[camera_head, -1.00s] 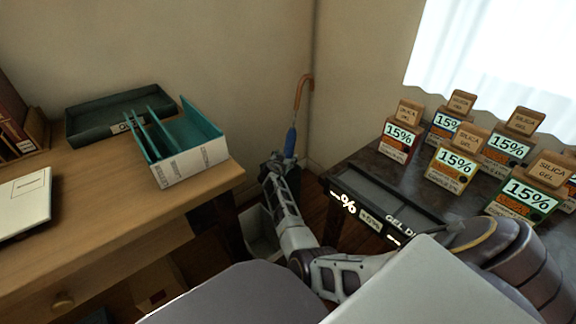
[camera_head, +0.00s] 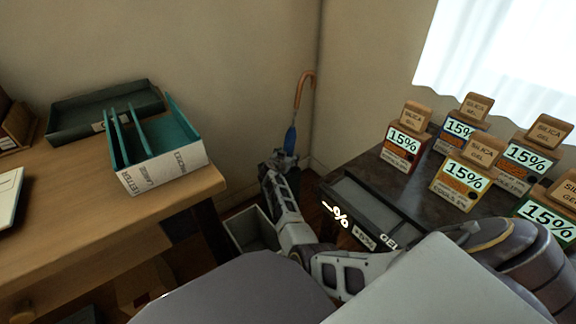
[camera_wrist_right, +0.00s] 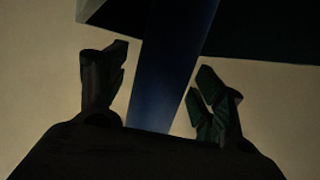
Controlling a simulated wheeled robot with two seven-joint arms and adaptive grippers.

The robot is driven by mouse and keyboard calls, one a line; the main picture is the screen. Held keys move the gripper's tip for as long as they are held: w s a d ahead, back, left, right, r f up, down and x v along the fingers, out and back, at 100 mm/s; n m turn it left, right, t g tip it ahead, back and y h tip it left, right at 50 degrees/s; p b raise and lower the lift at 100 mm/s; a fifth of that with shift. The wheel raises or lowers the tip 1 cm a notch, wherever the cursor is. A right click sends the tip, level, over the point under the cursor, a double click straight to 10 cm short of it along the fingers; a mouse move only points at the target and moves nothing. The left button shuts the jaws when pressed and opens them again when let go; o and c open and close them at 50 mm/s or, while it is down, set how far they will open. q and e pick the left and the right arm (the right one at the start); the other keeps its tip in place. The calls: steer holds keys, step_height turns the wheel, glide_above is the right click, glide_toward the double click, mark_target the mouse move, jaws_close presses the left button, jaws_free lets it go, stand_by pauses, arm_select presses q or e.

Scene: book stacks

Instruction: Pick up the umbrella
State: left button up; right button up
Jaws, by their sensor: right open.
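The umbrella (camera_head: 291,137) stands near the wall corner, with a brown hooked handle and a blue folded canopy. Its lower part is hidden behind my right arm and gripper. My right gripper (camera_head: 284,158) is at the blue part in the head view. In the right wrist view, the blue umbrella (camera_wrist_right: 172,70) runs between the two parted fingers of my right gripper (camera_wrist_right: 160,95). Bare wall shows between the left finger and the umbrella; the right finger is close to it. My left gripper is not in view.
A wooden desk (camera_head: 60,225) with a teal-lined file box (camera_head: 165,170) and dark tray (camera_head: 75,125) is at left. A grey bin (camera_head: 248,232) stands on the floor beside it. A dark table (camera_head: 395,190) with several silica gel boxes (camera_head: 404,148) is at right.

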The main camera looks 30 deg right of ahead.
steer(key=shift+c, duration=0.3)
steer(key=shift+r, duration=0.1)
jaws_close()
